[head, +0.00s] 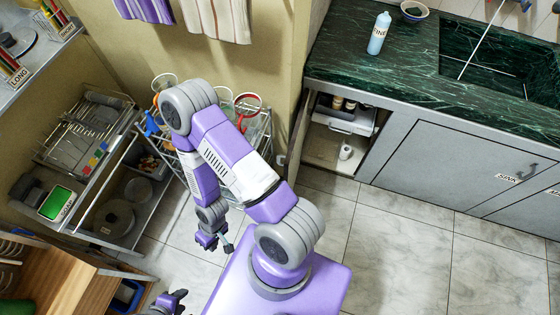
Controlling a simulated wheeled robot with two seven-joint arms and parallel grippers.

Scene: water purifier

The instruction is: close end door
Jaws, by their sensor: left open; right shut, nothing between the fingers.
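The end door (299,138) of the counter's cabinet stands open at the left end, seen nearly edge-on. The cabinet opening (322,147) beside it is uncovered, showing a white unit and a small white cylinder inside. My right gripper (228,246) is shut and empty, hanging low over the floor to the left of and below the door, apart from it. My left gripper (179,297) is open at the bottom edge, only partly in view, far from the door.
A wire rack (258,130) with coloured items stands left of the door, partly behind my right arm. A drawer cart (125,215) is further left. The closed sink door (455,175) is to the right. Tiled floor (400,240) in front of the counter is clear.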

